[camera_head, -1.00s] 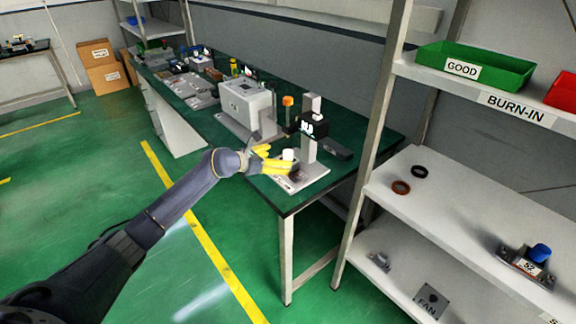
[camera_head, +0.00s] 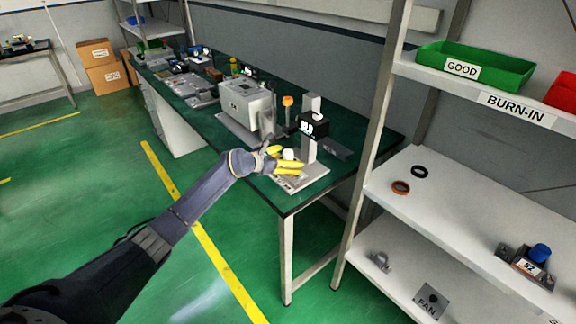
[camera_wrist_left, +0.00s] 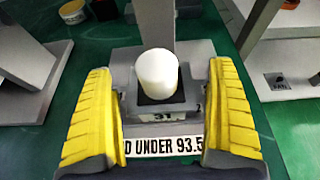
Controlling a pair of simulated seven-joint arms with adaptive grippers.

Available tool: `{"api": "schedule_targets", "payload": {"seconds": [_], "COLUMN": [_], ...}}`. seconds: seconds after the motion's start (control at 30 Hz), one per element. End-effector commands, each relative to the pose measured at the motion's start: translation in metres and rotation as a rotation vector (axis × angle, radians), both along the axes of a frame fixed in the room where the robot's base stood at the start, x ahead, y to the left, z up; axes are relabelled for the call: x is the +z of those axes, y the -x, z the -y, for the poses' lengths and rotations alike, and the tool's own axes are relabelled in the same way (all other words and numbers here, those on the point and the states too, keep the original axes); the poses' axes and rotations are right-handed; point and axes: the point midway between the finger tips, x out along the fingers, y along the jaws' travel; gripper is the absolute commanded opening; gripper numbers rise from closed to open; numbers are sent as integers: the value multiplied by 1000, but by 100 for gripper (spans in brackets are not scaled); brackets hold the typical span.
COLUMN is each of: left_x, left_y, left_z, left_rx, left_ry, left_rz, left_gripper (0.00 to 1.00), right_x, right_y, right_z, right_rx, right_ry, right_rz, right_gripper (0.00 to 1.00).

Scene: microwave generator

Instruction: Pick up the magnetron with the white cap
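My left gripper (camera_wrist_left: 160,120) is open, with one yellow finger on each side of the magnetron and a visible gap on both sides in the wrist view. In the head view the left gripper (camera_head: 289,166) is at the stand on the near end of the green bench. The fingers hide part of the magnetron there. My right gripper is not in view.
The stand's post with a black display (camera_head: 313,124) rises just behind the magnetron. A grey box-shaped unit (camera_head: 248,106) stands left of it on the bench. A shelf rack (camera_head: 450,205) on the right holds rings and a blue-capped part (camera_head: 540,252).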

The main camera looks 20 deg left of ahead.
Motion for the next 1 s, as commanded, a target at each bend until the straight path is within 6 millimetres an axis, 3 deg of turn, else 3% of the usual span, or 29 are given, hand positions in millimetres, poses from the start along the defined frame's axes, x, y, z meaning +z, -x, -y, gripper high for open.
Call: {"api": "schedule_targets", "payload": {"seconds": [0.07,0.63,1.0], "left_x": [0,0,9], "left_y": [0,0,-1], "left_z": [0,0,-1], "left_rx": [0,0,1], "left_ry": [0,0,2], "left_rz": [0,0,9], "left_gripper": [80,15,15], "right_x": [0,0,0], "right_y": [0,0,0], "right_z": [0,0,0], "right_rx": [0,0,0], "right_ry": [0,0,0], "right_rz": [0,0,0], "right_gripper": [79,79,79]}}
